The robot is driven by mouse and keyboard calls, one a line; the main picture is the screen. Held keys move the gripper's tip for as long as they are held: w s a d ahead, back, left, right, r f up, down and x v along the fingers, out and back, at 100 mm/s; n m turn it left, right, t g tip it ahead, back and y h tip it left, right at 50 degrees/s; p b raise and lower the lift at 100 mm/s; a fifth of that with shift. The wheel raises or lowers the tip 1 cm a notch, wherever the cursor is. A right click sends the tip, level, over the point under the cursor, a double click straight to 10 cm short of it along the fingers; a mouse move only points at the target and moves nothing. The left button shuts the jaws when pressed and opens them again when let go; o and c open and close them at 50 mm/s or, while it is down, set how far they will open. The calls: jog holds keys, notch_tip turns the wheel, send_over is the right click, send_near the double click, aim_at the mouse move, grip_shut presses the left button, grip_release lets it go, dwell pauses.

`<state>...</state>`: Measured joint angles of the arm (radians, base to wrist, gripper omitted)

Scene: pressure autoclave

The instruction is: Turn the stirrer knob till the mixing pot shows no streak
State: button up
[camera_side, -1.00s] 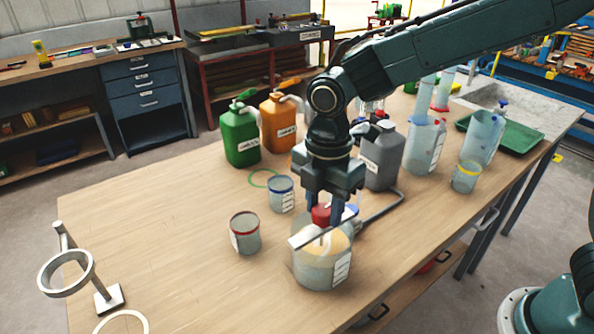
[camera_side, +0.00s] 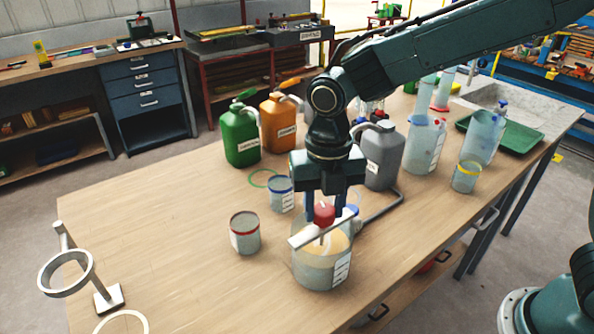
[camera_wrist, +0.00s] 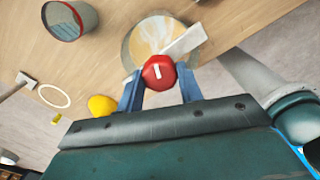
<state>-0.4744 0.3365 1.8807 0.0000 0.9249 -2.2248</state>
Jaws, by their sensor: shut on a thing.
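The mixing pot (camera_side: 318,272) is a clear, labelled vessel near the front middle of the table, with a pale bar (camera_side: 308,234) across its top. The red stirrer knob (camera_side: 323,214) sits above the bar. My gripper (camera_side: 324,205) points down over the pot, its blue fingers on either side of the knob and shut on it. In the wrist view the knob (camera_wrist: 158,72) shows a white mark, between the fingertips. The pot's contents (camera_wrist: 152,36) look pale there, with orange and whitish areas, so streaks show. The knob and bar hide part of the contents.
A red-rimmed beaker (camera_side: 244,233) stands left of the pot, and a blue-rimmed beaker (camera_side: 281,194) behind it. Green (camera_side: 240,136), orange (camera_side: 279,124) and grey (camera_side: 383,155) jugs stand farther back. A ring stand (camera_side: 85,275) is at the left.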

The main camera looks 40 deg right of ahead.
aim_at(324, 209)
jog(key=shift+r+n, duration=0.1)
jog(key=shift+n, duration=1)
jog(key=o, duration=1)
jog(key=shift+r, duration=0.1)
notch_tip(324, 209, up, 14)
jog(key=shift+f, duration=0.25)
